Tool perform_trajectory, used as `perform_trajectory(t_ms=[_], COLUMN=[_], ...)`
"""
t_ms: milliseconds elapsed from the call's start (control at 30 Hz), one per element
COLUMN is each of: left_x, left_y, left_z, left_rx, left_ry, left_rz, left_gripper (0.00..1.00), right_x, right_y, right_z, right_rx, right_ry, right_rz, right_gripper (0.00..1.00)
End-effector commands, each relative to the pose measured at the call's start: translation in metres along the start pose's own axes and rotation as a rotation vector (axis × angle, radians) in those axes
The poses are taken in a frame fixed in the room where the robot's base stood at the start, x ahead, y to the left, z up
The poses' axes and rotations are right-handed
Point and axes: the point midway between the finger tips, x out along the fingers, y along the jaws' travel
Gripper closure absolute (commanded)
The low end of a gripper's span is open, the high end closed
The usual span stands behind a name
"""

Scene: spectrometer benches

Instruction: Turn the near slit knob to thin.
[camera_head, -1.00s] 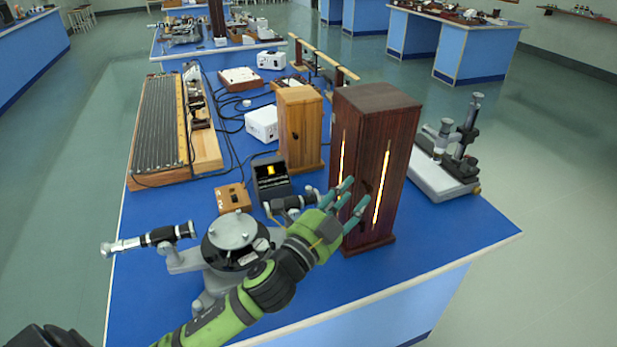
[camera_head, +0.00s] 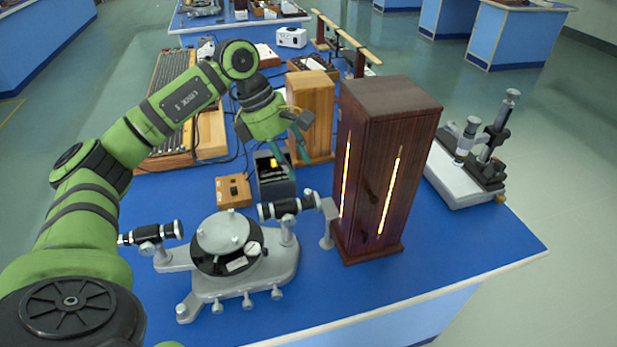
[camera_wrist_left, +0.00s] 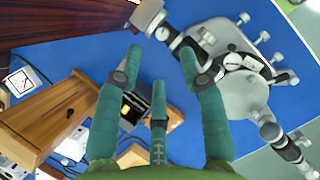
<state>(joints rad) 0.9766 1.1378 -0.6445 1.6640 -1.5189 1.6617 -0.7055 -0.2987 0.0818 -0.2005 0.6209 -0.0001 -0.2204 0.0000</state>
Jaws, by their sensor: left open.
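The tall dark wooden cabinet (camera_head: 368,140) stands right of centre with two glowing vertical slits. My left gripper (camera_head: 292,150) is open and empty, fingers down, above the tube's far side. In the wrist view its fingers (camera_wrist_left: 161,65) are spread above the tube (camera_wrist_left: 160,30). The slit knob is too small to make out. My right gripper is not in view.
A small black box (camera_head: 272,182) with a yellow window stands behind the tube, beside a wooden switch box (camera_head: 233,191). A lighter wooden cabinet (camera_head: 313,110) stands behind. A microscope-like instrument (camera_head: 470,165) is at right. The blue front right tabletop (camera_head: 440,245) is clear.

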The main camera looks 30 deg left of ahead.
Motion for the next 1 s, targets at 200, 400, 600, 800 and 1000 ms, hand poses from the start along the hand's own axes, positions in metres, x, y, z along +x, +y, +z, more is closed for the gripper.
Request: perform_trajectory(t_ms=[200,400,600,800,1000], left_x=[0.029,0.056,0.067,0.067,0.067], left_y=[-0.002,-0.001,-0.001,-0.001,-0.001], left_z=[-0.001,0.0,-0.001,-0.001,-0.001], left_rx=[-0.001,0.0,0.001,0.0,0.0], left_ry=[0.008,0.005,0.003,0.003,0.003], left_rz=[-0.008,-0.005,-0.003,-0.003,-0.004], left_gripper=[0.59,0.59,0.59,0.59,1.0], right_x=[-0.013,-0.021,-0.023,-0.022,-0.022], right_y=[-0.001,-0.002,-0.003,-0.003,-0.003], right_z=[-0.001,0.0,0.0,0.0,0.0], right_rx=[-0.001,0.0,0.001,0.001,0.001], right_ry=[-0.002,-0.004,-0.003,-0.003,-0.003], right_rz=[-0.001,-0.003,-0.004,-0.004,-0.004], right_gripper=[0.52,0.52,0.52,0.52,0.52])
